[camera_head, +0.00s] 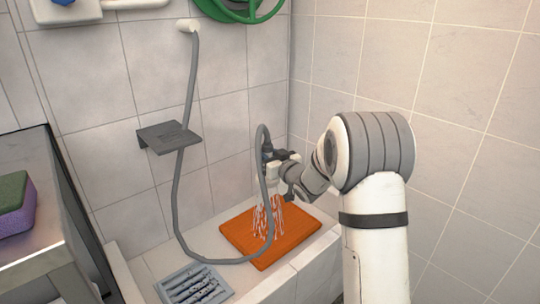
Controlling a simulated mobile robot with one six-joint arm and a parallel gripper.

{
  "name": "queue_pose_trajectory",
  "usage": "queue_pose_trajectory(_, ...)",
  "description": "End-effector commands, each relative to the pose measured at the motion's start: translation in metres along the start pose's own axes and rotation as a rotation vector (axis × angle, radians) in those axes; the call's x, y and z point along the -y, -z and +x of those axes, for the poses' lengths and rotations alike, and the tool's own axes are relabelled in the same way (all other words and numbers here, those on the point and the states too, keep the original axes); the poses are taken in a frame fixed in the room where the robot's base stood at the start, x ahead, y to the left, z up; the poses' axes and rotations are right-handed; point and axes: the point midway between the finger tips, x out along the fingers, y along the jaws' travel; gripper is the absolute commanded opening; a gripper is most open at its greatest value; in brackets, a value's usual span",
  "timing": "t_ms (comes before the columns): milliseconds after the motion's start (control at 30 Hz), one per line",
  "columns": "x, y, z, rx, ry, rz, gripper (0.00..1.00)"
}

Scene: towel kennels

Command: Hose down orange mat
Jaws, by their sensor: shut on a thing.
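The orange mat (295,226) lies flat on the tiled ledge in the corner. My gripper (272,164) is above the mat, shut on the dark hose sprayer (266,151). White and reddish streaks of spray (266,212) come down from the sprayer onto the left and middle part of the mat. The grey hose (176,190) runs from a white wall outlet (187,25), hangs down, loops across the mat's front left and rises to the sprayer. The fingertips are small and partly hidden by the hose and wrist.
A grey drain grate (194,285) lies on the ledge left of the mat. An empty dark wall bracket (168,137) sticks out behind. A green and purple sponge (14,205) rests on a metal table (40,250) at left. A green hose reel (238,10) hangs above. Tiled walls close the corner.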

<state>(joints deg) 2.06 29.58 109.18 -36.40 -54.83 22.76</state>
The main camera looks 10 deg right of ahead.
Motion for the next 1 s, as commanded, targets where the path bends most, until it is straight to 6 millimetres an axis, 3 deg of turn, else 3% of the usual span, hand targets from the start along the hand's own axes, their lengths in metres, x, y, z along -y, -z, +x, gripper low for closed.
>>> queue_pose_trajectory(1000, 0.044, 0.001, -0.006, -0.003, 0.001, 0.0, 0.0)
